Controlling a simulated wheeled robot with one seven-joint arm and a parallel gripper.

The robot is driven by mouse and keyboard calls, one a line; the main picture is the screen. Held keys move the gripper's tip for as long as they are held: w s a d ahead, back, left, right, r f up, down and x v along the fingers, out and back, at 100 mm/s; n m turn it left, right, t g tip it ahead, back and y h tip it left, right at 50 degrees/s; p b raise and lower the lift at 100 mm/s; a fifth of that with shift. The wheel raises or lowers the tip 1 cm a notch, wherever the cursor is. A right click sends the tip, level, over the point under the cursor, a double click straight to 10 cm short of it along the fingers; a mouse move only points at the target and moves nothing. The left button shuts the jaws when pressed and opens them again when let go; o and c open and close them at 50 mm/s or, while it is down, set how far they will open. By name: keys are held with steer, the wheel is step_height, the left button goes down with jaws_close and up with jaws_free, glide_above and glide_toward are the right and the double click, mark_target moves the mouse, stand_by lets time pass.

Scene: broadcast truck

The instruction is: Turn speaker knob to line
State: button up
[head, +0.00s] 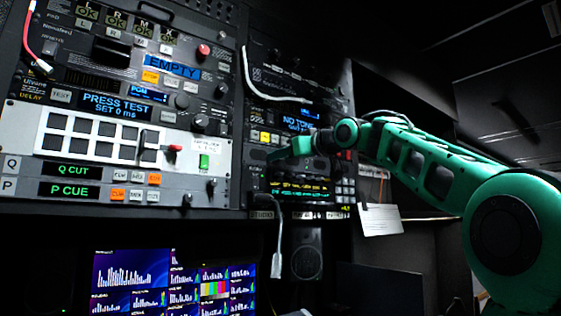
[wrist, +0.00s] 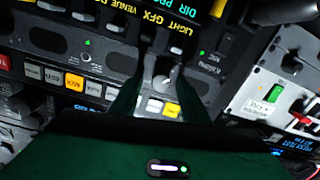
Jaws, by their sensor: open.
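A small grey knob (wrist: 162,82) on a dark panel shows in the wrist view, between the two fingers of my gripper (wrist: 160,72). The fingers are apart, one on each side of the knob, and I cannot tell whether either touches it. No speaker or line marking around the knob is readable, so I cannot tell where it points. In the head view my gripper (head: 282,152) is at the right-hand rack (head: 258,105) and covers that part of the panel. The knob cannot be made out there.
White and yellow buttons (wrist: 172,108) sit close to the knob. A panel with a green switch (wrist: 275,93) and a red-tipped lever (wrist: 305,118) is at the right. In the head view a pale cable (head: 262,88) hangs above my gripper, and monitors (head: 170,280) glow below.

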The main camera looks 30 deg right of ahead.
jaws_close()
steer(key=c, duration=1)
jaws_free()
steer(key=shift+m, duration=0.5)
steer(key=shift+f+m+h, duration=0.15)
steer(key=shift+m+h, duration=0.05)
steer(key=shift+m, duration=5.7)
steer(key=shift+f+m+h, duration=0.1)
steer(key=shift+m+h, duration=0.1)
steer(key=shift+m, duration=5.7)
steer(key=shift+f+m+h, duration=0.15)
steer(key=shift+m+h, duration=0.05)
steer(key=shift+m, duration=5.7)
